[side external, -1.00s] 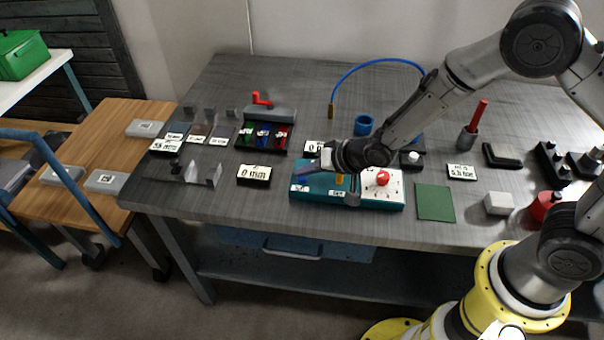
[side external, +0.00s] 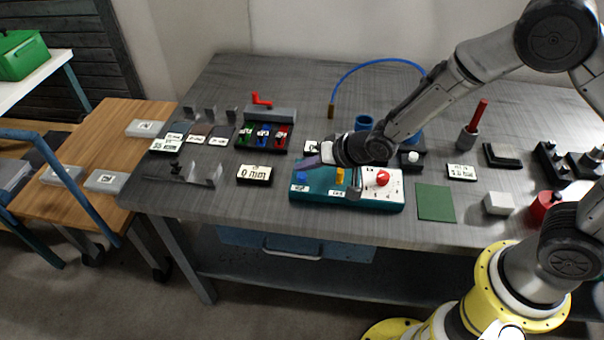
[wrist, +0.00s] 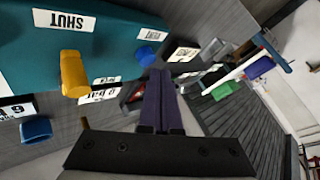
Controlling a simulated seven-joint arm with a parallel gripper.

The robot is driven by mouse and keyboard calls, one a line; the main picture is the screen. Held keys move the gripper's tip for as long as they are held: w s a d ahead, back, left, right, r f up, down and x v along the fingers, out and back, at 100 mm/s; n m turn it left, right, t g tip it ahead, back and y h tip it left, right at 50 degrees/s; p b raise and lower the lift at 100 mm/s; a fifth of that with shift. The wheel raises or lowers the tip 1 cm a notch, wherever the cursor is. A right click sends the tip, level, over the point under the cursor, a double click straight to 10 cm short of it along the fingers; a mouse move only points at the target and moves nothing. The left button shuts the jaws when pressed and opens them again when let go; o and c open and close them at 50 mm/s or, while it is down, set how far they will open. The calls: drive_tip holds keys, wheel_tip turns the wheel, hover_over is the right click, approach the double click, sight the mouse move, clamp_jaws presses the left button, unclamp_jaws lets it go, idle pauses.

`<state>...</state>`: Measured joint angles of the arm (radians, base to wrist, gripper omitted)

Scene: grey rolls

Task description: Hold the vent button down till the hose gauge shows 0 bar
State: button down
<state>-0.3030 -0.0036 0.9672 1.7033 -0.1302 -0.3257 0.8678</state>
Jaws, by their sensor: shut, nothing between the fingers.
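The teal panel (side external: 318,192) lies on the grey table. At its left end is a small blue button (side external: 301,175), which also shows in the wrist view (wrist: 147,56). A yellow lever (side external: 340,175) stands beside it. My gripper (side external: 305,162) is shut and empty, with its purple fingertips just above and behind the blue button, apart from it as far as I can tell. In the wrist view the fingertips (wrist: 160,73) are close to the button. A gauge display (wrist: 102,95) behind the panel seems to read 0 bar; my gripper partly hides it in the side view.
A red knob (side external: 383,178) sits on the panel's right part. A 0 mm display (side external: 254,174) stands to the left. A blue cup (side external: 363,123) and a blue hose (side external: 375,62) are behind. A green mat (side external: 436,203) lies to the right.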

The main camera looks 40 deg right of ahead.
drive_tip(key=shift+r, duration=0.2)
drive_tip(key=shift+r, duration=2.4)
drive_tip(key=d+r+m+t+h, duration=0.15)
drive_tip(key=d+r, duration=0.25)
drive_tip(key=r, duration=0.4)
drive_tip(key=d+r+t+y, duration=0.1)
drive_tip(key=d+r+t, duration=0.15)
drive_tip(key=r, duration=0.55)
drive_tip(key=s+d+r+g+h, duration=0.1)
drive_tip(key=s+d+r+h, duration=0.1)
drive_tip(key=s+d+r, duration=0.55)
drive_tip(key=s+f+n+g, duration=0.3)
drive_tip(key=s+f, duration=0.1)
drive_tip(key=s, duration=0.7)
drive_tip(key=s+d+f+n+g, duration=0.1)
drive_tip(key=s+f+n+g, duration=0.2)
drive_tip(key=s, duration=0.8)
drive_tip(key=shift+d+f+h, duration=0.15)
drive_tip(key=shift+f+h, duration=0.2)
drive_tip(key=shift+f, duration=0.3)
